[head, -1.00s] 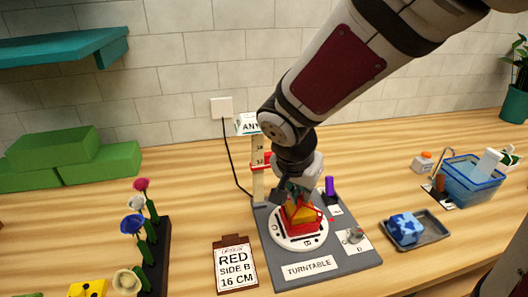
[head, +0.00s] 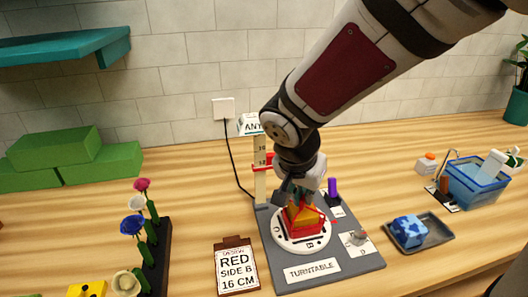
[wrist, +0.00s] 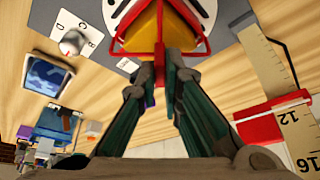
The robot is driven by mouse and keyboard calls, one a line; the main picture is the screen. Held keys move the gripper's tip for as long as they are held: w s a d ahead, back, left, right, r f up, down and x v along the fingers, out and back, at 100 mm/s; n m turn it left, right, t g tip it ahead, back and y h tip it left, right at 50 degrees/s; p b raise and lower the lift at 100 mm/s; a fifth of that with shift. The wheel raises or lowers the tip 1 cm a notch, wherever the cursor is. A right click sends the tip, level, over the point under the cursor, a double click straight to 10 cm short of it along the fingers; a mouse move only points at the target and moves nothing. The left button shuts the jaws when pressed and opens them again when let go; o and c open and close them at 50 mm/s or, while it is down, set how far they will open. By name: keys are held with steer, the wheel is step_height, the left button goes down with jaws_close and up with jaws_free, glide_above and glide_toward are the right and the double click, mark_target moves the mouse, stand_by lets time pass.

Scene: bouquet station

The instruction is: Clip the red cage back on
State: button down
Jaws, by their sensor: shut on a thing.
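The red cage (wrist: 160,22) is a thin red wire frame. My gripper (wrist: 165,65) is shut on its near part, in the wrist view. The cage's wires run over a yellow-orange block (head: 301,214) with a red base, on the white round turntable (head: 287,246). In the head view my gripper (head: 300,190) is directly above the block and partly hides the cage. I cannot tell whether the cage is clipped or only resting there.
A ruler post with a red slider (head: 262,163) stands behind the turntable. A knob (head: 359,237) is at its right. A tray (head: 436,241) holds a blue block. A flower rack (head: 157,258) and a sign reading RED SIDE B 16 CM (head: 237,270) are at left.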

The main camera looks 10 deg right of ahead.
stand_by(0.3)
steer(key=c, duration=1.2)
jaws_free()
steer(key=shift+r, duration=0.15)
steer(key=shift+r+p, duration=1.5)
steer(key=shift+r, duration=0.6)
jaws_close()
steer(key=shift+f+b, duration=1.15)
steer(key=shift+f, duration=0.1)
